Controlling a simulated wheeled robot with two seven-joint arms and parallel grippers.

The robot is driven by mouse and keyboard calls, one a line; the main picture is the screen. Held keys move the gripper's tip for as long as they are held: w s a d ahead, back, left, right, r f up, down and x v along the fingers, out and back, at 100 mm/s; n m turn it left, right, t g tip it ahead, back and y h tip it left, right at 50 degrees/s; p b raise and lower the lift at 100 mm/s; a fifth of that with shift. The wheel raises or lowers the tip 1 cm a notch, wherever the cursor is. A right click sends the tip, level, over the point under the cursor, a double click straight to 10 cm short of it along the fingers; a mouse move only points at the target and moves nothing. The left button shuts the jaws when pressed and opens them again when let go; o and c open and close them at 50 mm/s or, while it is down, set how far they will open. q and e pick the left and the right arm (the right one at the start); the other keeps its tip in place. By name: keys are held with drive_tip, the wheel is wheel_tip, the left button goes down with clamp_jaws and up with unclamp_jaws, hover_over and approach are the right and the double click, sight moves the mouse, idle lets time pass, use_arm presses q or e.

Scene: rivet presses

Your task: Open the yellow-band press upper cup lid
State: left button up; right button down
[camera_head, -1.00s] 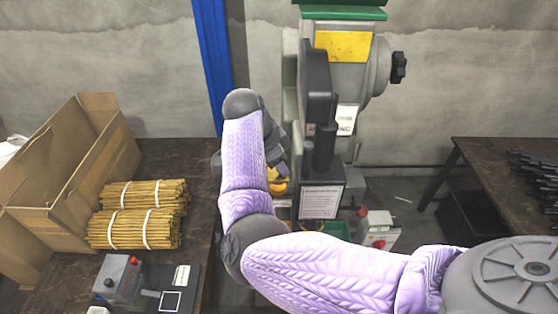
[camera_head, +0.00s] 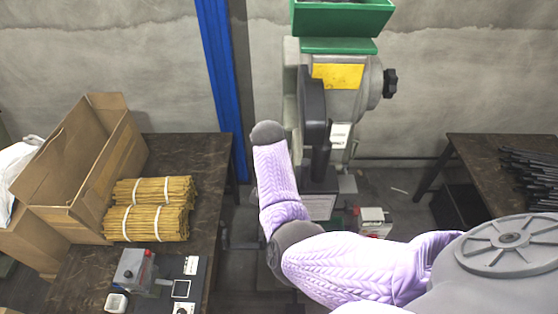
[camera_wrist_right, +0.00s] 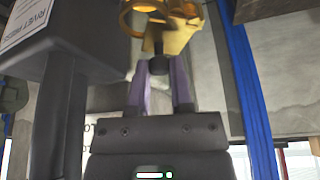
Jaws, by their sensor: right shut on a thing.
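The press with the yellow band (camera_head: 338,76) stands in the middle of the head view. In the right wrist view, a gold-yellow piece (camera_wrist_right: 182,38) with a ring-shaped part is at the top, with a short dark knob below it. My right gripper (camera_wrist_right: 160,78) has its two purple fingers closed around this knob. The image is blurred, so I cannot tell how far the lid is open. In the head view my right arm hides the gripper and the cup. My left gripper is in neither view.
A dark press block (camera_wrist_right: 85,35) with a label is close at left in the wrist view. A green bin (camera_head: 338,44) tops the press. A table at left holds a cardboard box (camera_head: 75,165), bundled yellow rods (camera_head: 146,222) and a small grey device (camera_head: 135,275). A blue post (camera_head: 222,90) stands behind.

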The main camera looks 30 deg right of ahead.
drive_tip(key=n, duration=0.2)
drive_tip(key=w+n+t+y, duration=0.1)
drive_tip(key=shift+r+n, duration=0.15)
drive_tip(key=shift+n, duration=0.25)
drive_tip(key=shift+w+a+n+t+y, duration=0.2)
drive_tip(key=shift+n+y, duration=0.25)
drive_tip(key=shift+n, duration=0.6)
drive_tip(key=shift+w+a+n+t+y, duration=0.1)
drive_tip(key=shift+w+a+n+y, duration=0.3)
drive_tip(key=shift+n, duration=0.65)
drive_tip(key=shift+d, duration=0.1)
drive_tip(key=c, duration=0.5)
unclamp_jaws()
drive_tip(key=shift+s, duration=0.1)
drive_tip(key=shift+s+r, duration=0.2)
drive_tip(key=shift+r, duration=0.15)
drive_tip(key=v, duration=0.9)
